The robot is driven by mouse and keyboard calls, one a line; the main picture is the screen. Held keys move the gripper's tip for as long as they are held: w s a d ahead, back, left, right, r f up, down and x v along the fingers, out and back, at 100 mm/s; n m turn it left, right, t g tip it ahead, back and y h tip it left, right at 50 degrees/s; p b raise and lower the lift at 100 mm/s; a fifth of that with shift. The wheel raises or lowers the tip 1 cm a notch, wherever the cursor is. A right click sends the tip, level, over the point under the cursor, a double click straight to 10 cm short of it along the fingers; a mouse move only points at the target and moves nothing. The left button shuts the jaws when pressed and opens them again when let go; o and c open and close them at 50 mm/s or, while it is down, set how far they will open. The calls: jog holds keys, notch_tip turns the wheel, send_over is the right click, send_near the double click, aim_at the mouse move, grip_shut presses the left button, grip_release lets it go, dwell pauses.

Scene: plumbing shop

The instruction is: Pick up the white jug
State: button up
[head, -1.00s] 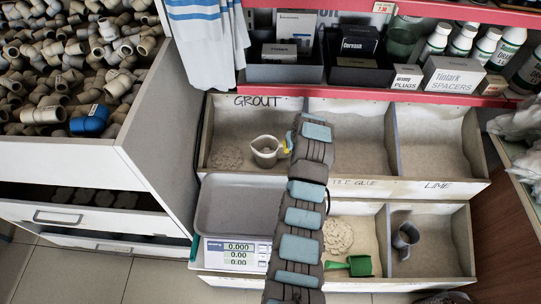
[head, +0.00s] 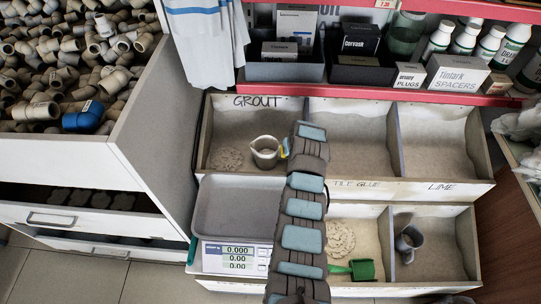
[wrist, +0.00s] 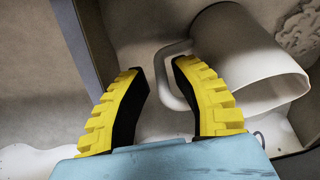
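In the head view my arm hides most of the gripper; a bit of yellow finger shows beside the jug.
A scale (head: 232,256) with a grey tray stands in front of the grout compartment. A green scoop (head: 360,269) and a grey mug (head: 408,243) are in the lower bins. Boxes and bottles fill the red shelf (head: 440,97) behind. A compartment divider (wrist: 78,40) runs close to the left finger.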

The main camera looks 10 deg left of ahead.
jog(key=shift+b+x, duration=0.7)
jog(key=shift+x, duration=0.95)
jog(key=shift+c, duration=0.2)
grip_shut()
